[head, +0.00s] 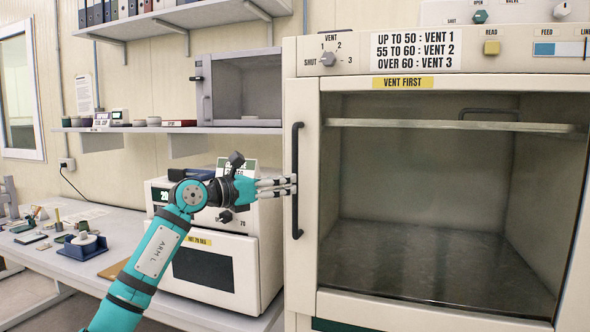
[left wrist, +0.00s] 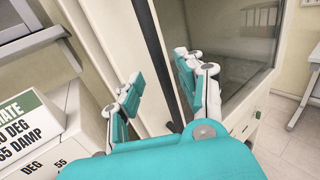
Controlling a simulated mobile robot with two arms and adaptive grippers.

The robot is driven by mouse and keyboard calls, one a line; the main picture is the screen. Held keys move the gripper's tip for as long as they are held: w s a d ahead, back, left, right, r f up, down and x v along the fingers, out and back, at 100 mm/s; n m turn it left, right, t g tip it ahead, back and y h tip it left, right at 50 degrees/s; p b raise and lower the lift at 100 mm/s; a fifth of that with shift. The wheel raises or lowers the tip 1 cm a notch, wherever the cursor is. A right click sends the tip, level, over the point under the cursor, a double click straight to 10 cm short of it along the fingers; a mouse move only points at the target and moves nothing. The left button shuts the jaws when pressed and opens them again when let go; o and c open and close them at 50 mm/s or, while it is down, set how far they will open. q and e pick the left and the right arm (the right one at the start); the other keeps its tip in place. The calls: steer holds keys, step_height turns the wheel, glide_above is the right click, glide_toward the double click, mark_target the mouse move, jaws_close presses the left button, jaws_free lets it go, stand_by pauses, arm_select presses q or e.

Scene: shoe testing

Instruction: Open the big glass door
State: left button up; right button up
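The big glass door (head: 430,190) fills the right of the head view, in a cream cabinet, and looks closed. Its long dark vertical handle (head: 297,215) is on the door's left side. My left gripper (head: 291,185) is at the handle's middle height, fingers pointing right at it. In the left wrist view my left gripper (left wrist: 156,80) is open, and the dark handle (left wrist: 152,55) shows in the gap between its fingers. I cannot tell whether the fingers touch it. The handle's part behind the gripper is hidden. My right gripper is not in view.
A white machine (head: 205,285) stands on the bench under my left arm, close to the cabinet. A shelf (head: 170,129) above carries a small glass-fronted box (head: 240,88). A vent knob (head: 328,59) and a "VENT FIRST" label (head: 403,82) sit above the door.

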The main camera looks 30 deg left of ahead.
arm_select(q)
steer(key=shift+p+x, duration=0.6)
steer(key=shift+x, duration=1.6)
steer(key=shift+c, duration=0.3)
jaws_close()
steer(key=shift+d, duration=0.1)
